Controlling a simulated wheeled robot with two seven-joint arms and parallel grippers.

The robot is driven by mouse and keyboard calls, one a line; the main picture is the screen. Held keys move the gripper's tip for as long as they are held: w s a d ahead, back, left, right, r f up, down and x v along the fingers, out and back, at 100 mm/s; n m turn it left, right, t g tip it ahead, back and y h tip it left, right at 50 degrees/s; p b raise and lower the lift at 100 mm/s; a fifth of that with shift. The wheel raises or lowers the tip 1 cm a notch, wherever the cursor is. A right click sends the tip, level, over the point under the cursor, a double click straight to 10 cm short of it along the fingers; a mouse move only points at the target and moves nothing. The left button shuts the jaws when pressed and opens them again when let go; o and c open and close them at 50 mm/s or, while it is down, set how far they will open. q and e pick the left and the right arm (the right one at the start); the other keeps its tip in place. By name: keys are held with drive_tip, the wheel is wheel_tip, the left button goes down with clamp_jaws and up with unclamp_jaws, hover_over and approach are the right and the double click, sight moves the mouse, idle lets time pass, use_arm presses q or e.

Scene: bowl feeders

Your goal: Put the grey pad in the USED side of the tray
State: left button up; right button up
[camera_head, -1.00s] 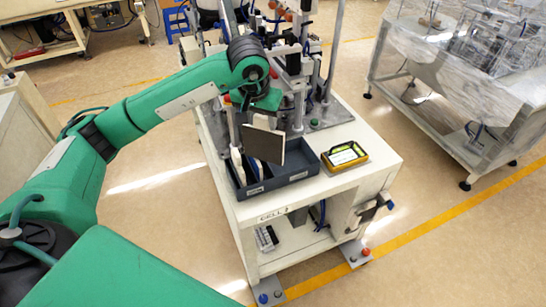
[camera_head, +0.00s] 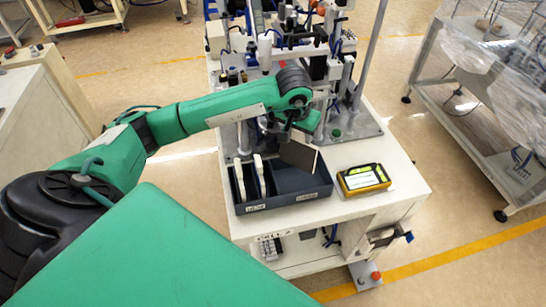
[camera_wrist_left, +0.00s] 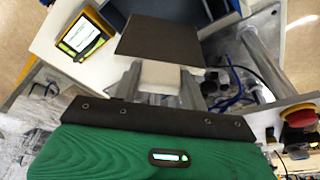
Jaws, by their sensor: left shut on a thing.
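The grey pad (camera_head: 299,156) is a flat, dark square plate with a pale block at its edge; it also shows in the left wrist view (camera_wrist_left: 160,42). My left gripper (camera_head: 290,137) is shut on that pale block, seen between its fingers in the wrist view (camera_wrist_left: 168,78). The pad hangs tilted over the right, wider part of the dark tray (camera_head: 285,201). Whether its lower edge touches the tray is unclear. The tray has a label at each front side, too small to read surely. Two white-edged pads (camera_head: 260,175) stand upright in its left part. My right gripper is out of view.
A yellow-and-black handheld device (camera_head: 364,179) lies right of the tray on the white bench. Machine posts and fixtures (camera_head: 340,85) stand close behind the tray and the gripper. A red knob (camera_wrist_left: 298,117) shows in the wrist view.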

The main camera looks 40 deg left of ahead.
sight(297, 151)
use_arm(q)
wheel_tip(297, 151, down, 2)
drive_tip(key=shift+f, duration=0.2)
drive_tip(key=shift+f+b, duration=0.85)
drive_tip(key=shift+f, duration=1.9)
drive_tip(key=o, duration=1.3)
drive_tip(key=b+v, duration=0.3)
drive_tip(key=v, duration=1)
drive_tip(key=shift+r, duration=0.4)
